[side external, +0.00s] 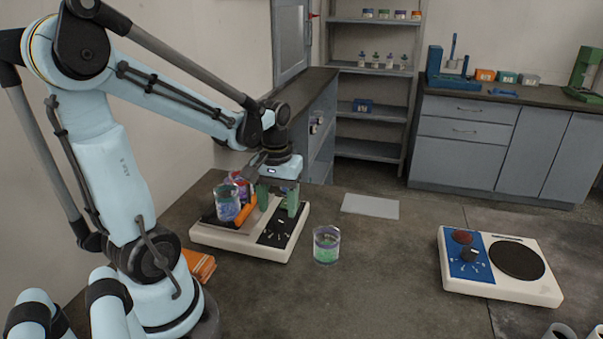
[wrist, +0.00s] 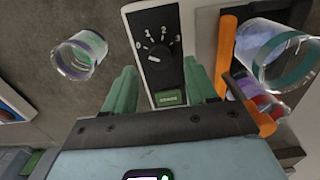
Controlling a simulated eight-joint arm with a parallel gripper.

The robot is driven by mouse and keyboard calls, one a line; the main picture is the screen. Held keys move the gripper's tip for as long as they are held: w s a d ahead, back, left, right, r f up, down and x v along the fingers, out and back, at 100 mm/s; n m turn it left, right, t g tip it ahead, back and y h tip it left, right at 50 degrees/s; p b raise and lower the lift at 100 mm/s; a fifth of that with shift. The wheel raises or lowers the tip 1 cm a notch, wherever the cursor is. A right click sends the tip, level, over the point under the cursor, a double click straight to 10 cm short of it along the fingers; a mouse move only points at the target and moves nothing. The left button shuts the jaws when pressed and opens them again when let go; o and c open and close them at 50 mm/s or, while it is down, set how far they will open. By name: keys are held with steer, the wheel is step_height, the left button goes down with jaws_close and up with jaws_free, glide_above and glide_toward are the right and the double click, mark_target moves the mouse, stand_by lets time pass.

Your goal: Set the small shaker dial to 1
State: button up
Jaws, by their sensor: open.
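The small shaker (side external: 237,240) is a white device with a black control panel, and it stands on the table below my gripper. Its dark dial (wrist: 159,52) sits on the black panel between printed numbers in the wrist view; I cannot tell for sure which number it points to. A green label (wrist: 168,98) is on the panel nearer my gripper. My gripper (side external: 278,203) is open, with green fingers over the panel. In the wrist view the fingers (wrist: 160,85) are apart, with the dial beyond their tips. In the side view the gripper partly hides the panel.
Beakers (side external: 227,203) and an orange bar (side external: 245,214) are on the shaker's platform, close to my gripper. A glass beaker with green contents (side external: 326,246) stands right of it. A larger device (side external: 500,265) with a blue panel is further right. Bare table lies between.

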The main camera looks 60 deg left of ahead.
mark_target(278, 220)
steer(key=shift+f, duration=1.7)
steer(key=shift+c, duration=0.2)
steer(key=c, duration=1)
steer(key=m, duration=0.3)
steer(key=shift+m, duration=2.3)
